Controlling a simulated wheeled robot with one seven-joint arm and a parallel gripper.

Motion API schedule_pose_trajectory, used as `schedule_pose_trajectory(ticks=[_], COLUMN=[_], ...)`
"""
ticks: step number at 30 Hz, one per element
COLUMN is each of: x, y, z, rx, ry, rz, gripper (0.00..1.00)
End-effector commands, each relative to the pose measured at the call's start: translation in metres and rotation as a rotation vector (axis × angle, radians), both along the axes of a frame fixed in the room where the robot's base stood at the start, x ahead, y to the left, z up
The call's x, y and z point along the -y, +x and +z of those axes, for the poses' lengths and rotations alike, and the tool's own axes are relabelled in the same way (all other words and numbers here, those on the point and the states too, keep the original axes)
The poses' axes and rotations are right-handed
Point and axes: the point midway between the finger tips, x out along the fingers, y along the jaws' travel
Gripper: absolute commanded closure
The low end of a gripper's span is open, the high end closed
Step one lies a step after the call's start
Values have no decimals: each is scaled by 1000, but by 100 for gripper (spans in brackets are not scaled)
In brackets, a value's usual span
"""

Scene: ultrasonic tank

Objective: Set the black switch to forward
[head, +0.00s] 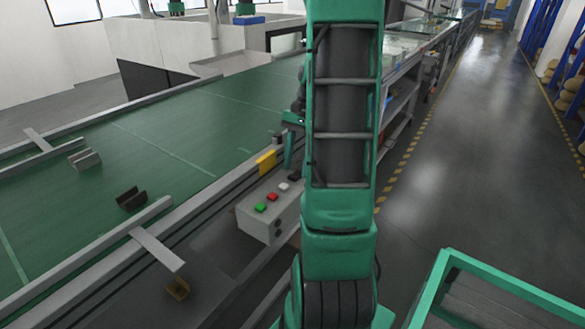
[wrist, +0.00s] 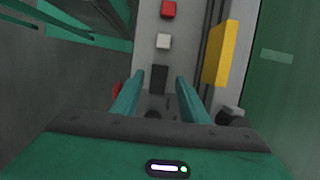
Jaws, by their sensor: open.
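The grey control box (head: 262,222) stands at the near edge of the green conveyor, with green, red and white buttons in a row on its top. A black switch (wrist: 159,80) is past the white button on the same panel, and it also shows in the head view (head: 295,177), partly beside my arm. I cannot tell which way it is set. My gripper (wrist: 159,75) is open, its two green fingers pointing at the panel on either side of the black switch, apart from it as far as I can see. In the head view my arm hides most of the gripper.
The white button (wrist: 163,41) and red button (wrist: 169,9) lie beyond the fingertips. A yellow block (wrist: 221,54) stands right of the panel. A green-framed cart (head: 500,272) is at lower right; the aisle floor is clear.

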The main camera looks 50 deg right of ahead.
Motion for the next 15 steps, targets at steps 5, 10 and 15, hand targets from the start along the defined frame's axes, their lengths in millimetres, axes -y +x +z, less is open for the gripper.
schedule_pose_trajectory(ticks=[5,10,15], x=[10,19,25], y=[1,2,3], z=[30,60,82], rx=[2,3,1], ry=[-3,-3,-1], rz=[0,1,1], gripper=[59,59,59])
